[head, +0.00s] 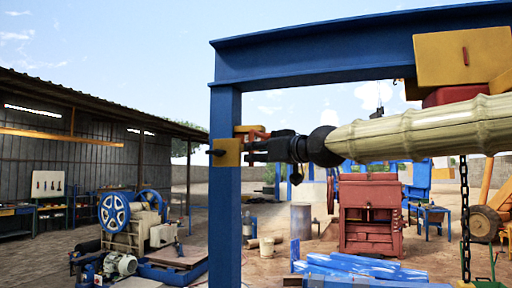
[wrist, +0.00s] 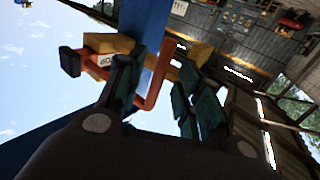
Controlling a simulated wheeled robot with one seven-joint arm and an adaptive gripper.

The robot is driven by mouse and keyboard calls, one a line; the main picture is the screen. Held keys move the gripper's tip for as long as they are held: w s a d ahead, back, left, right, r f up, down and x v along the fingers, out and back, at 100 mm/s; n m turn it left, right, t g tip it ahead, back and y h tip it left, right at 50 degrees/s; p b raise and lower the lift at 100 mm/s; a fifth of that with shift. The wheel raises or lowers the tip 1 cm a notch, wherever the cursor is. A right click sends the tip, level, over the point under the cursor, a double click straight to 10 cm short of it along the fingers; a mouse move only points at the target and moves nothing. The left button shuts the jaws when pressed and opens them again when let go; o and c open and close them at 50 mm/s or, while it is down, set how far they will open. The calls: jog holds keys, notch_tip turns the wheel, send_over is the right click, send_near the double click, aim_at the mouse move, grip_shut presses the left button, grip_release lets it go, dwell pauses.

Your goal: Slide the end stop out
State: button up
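The end stop sits at the blue gantry post. In the wrist view its orange-red bent handle (wrist: 156,88) comes out toward me, beside a white label with partly hidden lettering and a dark knob (wrist: 69,61). A yellow block (wrist: 106,43) lies across the post behind it; it also shows in the head view (head: 227,153). My gripper (wrist: 160,70) is open, its dark fingers apart on either side of the handle. I cannot tell whether either finger touches it. In the head view my gripper (head: 250,148) is right beside the post, and its fingers partly hide the handle.
The blue post (head: 225,205) and overhead beam (head: 310,55) frame my arm. A yellow trolley block (head: 460,57) and hanging chain (head: 465,210) are at the right. A red machine (head: 370,212) and blue-wheeled crusher (head: 130,225) stand farther back.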

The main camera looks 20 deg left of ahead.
jog(key=shift+w+a, duration=0.35)
jog(key=shift+a, duration=0.2)
jog(key=shift+d, duration=0.1)
jog(key=shift+c, duration=0.3)
grip_shut()
